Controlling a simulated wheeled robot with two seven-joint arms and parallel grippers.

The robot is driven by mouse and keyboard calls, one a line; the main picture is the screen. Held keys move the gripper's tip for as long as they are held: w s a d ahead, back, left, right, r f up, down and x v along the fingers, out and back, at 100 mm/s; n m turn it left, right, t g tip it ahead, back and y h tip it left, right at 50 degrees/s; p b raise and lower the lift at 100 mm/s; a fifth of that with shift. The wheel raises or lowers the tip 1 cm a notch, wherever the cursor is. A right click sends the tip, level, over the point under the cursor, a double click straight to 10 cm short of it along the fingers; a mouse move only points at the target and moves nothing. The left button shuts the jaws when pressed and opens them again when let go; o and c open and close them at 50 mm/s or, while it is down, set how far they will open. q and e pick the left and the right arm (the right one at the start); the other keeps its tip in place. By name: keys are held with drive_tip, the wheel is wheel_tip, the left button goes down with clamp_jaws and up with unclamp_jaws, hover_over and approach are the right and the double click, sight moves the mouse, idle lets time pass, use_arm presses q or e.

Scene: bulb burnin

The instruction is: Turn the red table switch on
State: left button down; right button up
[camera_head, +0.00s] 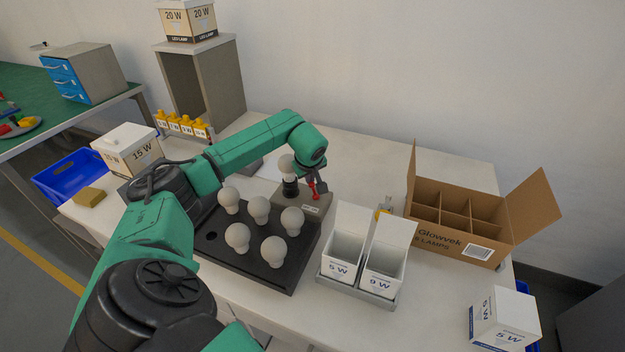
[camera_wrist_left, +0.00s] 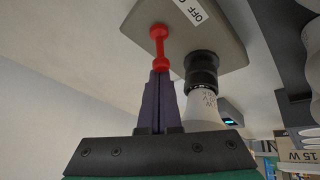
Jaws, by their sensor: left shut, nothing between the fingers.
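The red table switch (camera_wrist_left: 159,48) is a red lever with rounded ends on a grey switch box (camera_wrist_left: 225,40). A white label reading OFF (camera_wrist_left: 195,10) is on the box. In the head view the red switch (camera_head: 311,190) is small and partly hidden by my gripper. My left gripper (camera_wrist_left: 160,76) is shut and empty, its fingertips right at the lever's near end; I cannot tell whether they touch. It also shows in the head view (camera_head: 319,187). My right gripper is not seen.
A black tray (camera_head: 250,270) with several bulbs lies in front of the switch box. Two small open boxes (camera_head: 343,262) stand to its right, and an open carton (camera_head: 480,250) stands farther right. The table (camera_head: 365,160) behind the switch is clear.

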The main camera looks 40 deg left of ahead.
use_arm(q)
drive_tip(key=shift+d, duration=0.3)
drive_tip(key=shift+w+d+r, duration=0.15)
drive_tip(key=shift+w+d, duration=0.1)
drive_tip(key=shift+d, duration=0.4)
drive_tip(key=shift+a, duration=0.15)
drive_tip(key=shift+w+d+r+p, duration=0.3)
drive_tip(key=shift+d+r, duration=0.1)
drive_tip(key=shift+d, duration=0.3)
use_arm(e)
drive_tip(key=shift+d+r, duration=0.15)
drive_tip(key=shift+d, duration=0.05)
